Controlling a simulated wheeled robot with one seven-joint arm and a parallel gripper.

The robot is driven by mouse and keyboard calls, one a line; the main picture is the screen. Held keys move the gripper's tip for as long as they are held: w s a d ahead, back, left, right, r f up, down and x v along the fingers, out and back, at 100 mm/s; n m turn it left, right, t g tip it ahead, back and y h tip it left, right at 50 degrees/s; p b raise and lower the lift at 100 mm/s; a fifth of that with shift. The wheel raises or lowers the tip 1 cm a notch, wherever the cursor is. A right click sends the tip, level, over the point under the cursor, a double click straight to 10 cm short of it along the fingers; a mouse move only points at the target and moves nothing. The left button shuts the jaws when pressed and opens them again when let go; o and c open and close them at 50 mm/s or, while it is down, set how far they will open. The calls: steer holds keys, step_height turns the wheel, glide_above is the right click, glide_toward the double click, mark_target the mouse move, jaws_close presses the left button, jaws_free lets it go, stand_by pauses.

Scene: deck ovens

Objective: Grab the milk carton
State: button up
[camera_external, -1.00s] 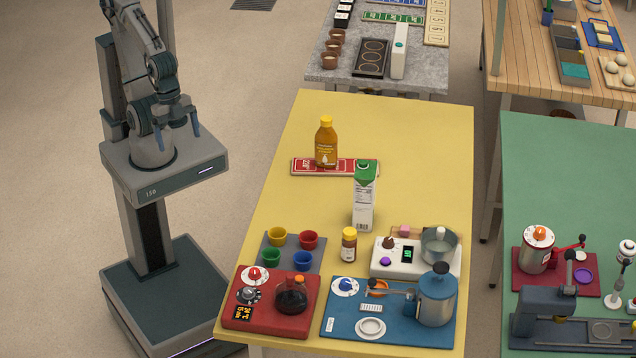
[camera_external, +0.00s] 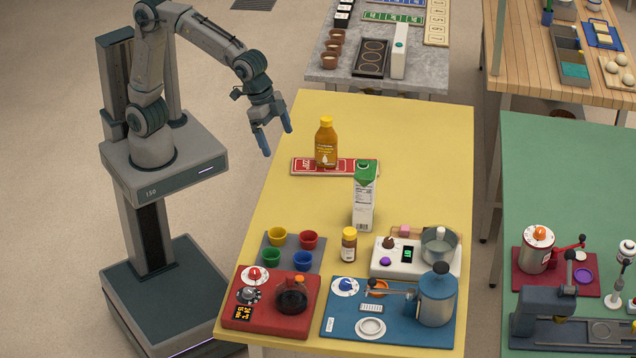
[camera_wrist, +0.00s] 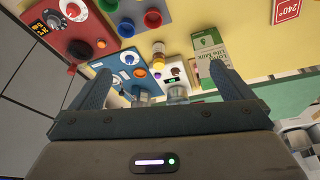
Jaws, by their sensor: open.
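My gripper (camera_external: 276,140) is open and empty. It hangs above the left edge of the yellow table, to the left of the carton and apart from it. In the wrist view my gripper's two fingers (camera_wrist: 163,88) are spread wide with nothing held between them.
A yellow-capped bottle (camera_external: 326,145) stands on a red board (camera_external: 300,167) behind the carton. A small brown jar (camera_external: 349,245) stands in front left of it. A white device (camera_external: 385,270) with a pot (camera_external: 438,245) is at front right. Several coloured cups (camera_external: 277,236) sit at front left.

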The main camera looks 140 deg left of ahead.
mark_target(365, 169)
steer(key=w+a+f+n+y, duration=0.1)
steer(key=w+a+f+n, duration=0.15)
steer(key=a, duration=0.65)
steer(key=w+a+f+n, duration=0.15)
steer(key=w+a, duration=0.25)
steer(key=a, duration=0.5)
steer(key=shift+m+g, duration=0.3)
steer(key=p+x, duration=0.1)
steer(key=x, duration=0.8)
steer(key=shift+w+a+f+p, duration=0.15)
steer(key=shift+w+a+p, duration=0.05)
steer(key=shift+w+p, duration=0.15)
steer(key=f, duration=0.1)
steer(key=w+a+f+p, duration=0.1)
steer(key=f+p, duration=0.1)
steer(key=shift+w+a+f, duration=0.3)
steer(key=shift+a, duration=0.1)
steer(key=shift+w+a+f+y, duration=0.15)
steer(key=shift+f+y, duration=0.15)
steer(key=shift+f, duration=0.15)
steer(key=c, duration=1.8)
steer(key=shift+r, duration=0.15)
steer(key=shift+c, duration=0.6)
